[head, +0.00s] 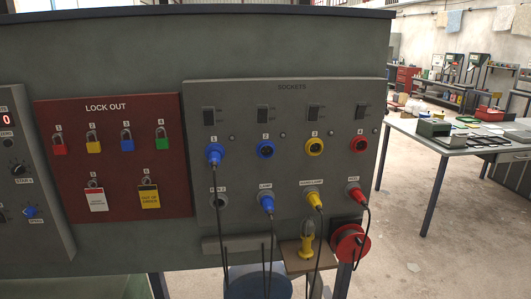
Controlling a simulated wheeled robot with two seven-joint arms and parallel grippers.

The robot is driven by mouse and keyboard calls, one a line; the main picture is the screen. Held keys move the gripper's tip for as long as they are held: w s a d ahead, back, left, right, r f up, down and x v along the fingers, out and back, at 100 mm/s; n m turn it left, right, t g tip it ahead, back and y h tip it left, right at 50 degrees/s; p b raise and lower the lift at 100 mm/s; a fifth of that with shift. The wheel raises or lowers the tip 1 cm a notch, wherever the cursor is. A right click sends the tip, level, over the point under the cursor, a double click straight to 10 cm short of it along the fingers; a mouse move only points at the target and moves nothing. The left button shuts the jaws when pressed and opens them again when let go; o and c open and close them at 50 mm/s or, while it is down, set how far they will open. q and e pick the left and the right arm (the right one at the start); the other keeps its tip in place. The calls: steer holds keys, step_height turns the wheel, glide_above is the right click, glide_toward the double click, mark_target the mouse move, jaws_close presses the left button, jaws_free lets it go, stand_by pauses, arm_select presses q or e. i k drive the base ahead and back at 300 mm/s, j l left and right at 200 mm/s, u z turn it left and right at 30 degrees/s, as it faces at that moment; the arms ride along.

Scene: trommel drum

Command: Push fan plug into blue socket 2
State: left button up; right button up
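In the lower row, a blue plug (267,204) sits under a label reading LAMP. A round grey holder (219,199) left of it shows no plug; its label is partly hidden by the cable. I cannot read a fan label, so I cannot tell which plug is the fan plug. Neither gripper is in view.
A yellow socket (315,146) and red socket (358,144) are at right, above a yellow plug (315,200) and red plug (355,194). Hanging cables cross the panel's lower part. A small shelf (297,262), red reel (348,244) and blue bin (257,285) are below.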

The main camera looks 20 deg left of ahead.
mark_target(214, 155)
steer(key=u, duration=0.55)
steer(key=i+l+u, duration=0.1)
steer(key=u, duration=0.4)
steer(key=i+l+u, duration=0.2)
steer(key=u, duration=0.3)
steer(key=l+u, duration=0.25)
steer(key=u, duration=0.25)
steer(key=i+l+u, duration=0.15)
steer(key=l+u, duration=0.2)
steer(key=l, duration=0.7)
steer(key=l+u, duration=0.4)
steer(key=l, duration=1.6)
